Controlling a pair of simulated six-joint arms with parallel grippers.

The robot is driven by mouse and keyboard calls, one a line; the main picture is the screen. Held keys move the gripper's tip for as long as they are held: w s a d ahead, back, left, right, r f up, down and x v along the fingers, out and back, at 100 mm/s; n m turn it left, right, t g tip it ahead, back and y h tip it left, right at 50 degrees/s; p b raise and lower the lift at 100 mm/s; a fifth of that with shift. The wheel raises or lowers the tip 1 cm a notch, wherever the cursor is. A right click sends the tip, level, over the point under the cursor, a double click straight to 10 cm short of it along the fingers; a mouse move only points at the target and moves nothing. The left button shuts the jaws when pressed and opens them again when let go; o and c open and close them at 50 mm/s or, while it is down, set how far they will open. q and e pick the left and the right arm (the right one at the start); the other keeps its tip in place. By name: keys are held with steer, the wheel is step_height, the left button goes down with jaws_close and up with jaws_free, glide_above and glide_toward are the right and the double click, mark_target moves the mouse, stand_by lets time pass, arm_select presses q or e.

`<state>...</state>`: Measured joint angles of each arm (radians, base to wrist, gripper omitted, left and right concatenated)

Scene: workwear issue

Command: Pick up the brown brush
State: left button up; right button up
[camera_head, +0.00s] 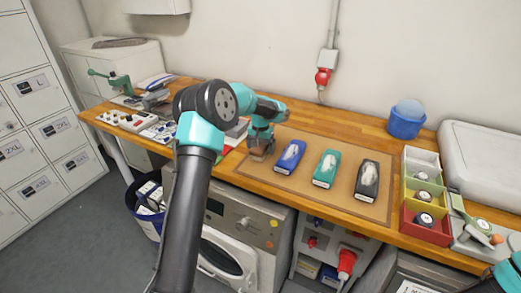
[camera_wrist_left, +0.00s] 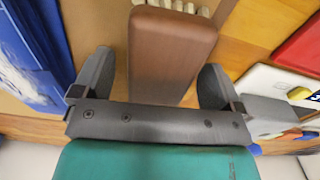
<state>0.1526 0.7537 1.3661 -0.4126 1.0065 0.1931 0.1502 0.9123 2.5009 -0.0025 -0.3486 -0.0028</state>
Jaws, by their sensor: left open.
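The brown brush (camera_wrist_left: 168,55) lies between the two fingers of my left gripper (camera_wrist_left: 156,65) in the left wrist view, its pale bristles at the top edge.
A blue brush (camera_head: 290,156), a green brush (camera_head: 327,168) and a black brush (camera_head: 367,180) lie in a row to the right on the mat. Coloured bins (camera_head: 425,203) stand further right, a blue tub (camera_head: 406,123) behind.

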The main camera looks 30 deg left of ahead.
stand_by(0.3)
arm_select(q)
steer(key=c, duration=1)
